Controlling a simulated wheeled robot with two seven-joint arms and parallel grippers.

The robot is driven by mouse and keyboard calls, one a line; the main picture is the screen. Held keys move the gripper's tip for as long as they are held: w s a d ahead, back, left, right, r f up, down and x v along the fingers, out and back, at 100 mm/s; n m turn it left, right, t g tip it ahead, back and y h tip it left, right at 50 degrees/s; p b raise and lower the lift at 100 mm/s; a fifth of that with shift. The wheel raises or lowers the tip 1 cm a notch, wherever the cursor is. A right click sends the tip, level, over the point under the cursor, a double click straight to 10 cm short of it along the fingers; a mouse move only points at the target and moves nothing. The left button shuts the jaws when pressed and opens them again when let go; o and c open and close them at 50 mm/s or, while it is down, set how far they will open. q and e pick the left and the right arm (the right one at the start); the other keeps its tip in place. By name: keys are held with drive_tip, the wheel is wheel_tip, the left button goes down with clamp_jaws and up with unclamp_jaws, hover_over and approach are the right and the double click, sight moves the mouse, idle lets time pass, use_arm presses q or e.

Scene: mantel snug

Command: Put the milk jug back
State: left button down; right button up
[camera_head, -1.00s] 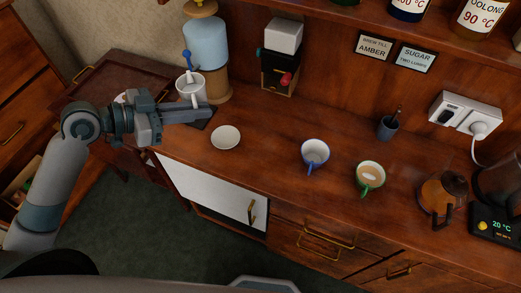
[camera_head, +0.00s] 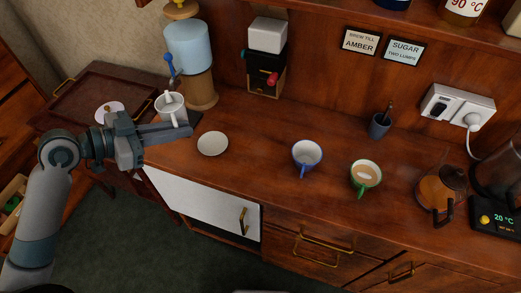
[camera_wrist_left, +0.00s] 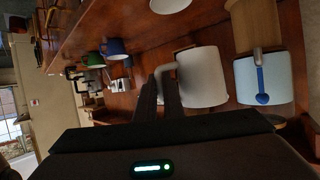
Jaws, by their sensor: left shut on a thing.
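The white milk jug (camera_head: 166,104) is near the left end of the wooden counter, in front of the blue-topped dispenser. My left gripper (camera_head: 184,129) is shut on the jug's handle, and the jug looks upright. In the left wrist view the jug (camera_wrist_left: 205,78) shows large, with its handle between the gripper's fingers (camera_wrist_left: 160,94). A dark mat (camera_head: 196,117) shows partly beside and behind the jug. I cannot tell whether the jug's base touches anything, as the fingers cover it. My right gripper is not in view.
A white saucer (camera_head: 212,144) lies right of the gripper. The dispenser (camera_head: 190,50) stands close behind the jug. A blue cup (camera_head: 307,153), a green cup (camera_head: 366,174) and a glass pot (camera_head: 437,190) stand further right. A side table (camera_head: 95,100) is at left.

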use_arm(q)
drive_tip(key=shift+d, duration=0.1)
drive_tip(key=d+f+p, duration=0.1)
drive_tip(key=d+f, duration=0.2)
drive_tip(key=d, duration=0.5)
drive_tip(key=d+f+p, duration=0.1)
drive_tip(key=d+f, duration=0.1)
drive_tip(key=d, duration=0.6)
drive_tip(key=s+d+r, duration=0.1)
drive_tip(key=s+d, duration=0.1)
drive_tip(key=d, duration=0.5)
drive_tip(key=s+d+r, duration=0.1)
drive_tip(key=s+d, duration=0.2)
drive_tip(key=d, duration=0.4)
drive_tip(key=shift+s+d+r+n+t, duration=0.15)
drive_tip(key=shift+d+r+n+t, duration=0.15)
drive_tip(key=w+a+f+p, duration=0.1)
drive_tip(key=w+a+f, duration=0.1)
drive_tip(key=a, duration=0.1)
drive_tip(key=w+a+f+p, duration=0.1)
drive_tip(key=w+a+f, duration=0.1)
drive_tip(key=w+a, duration=0.1)
drive_tip(key=w+a+f, duration=0.2)
drive_tip(key=a+f, duration=0.1)
drive_tip(key=shift+w+a+p, duration=0.1)
drive_tip(key=shift+w+p, duration=0.1)
drive_tip(key=shift+p, duration=0.2)
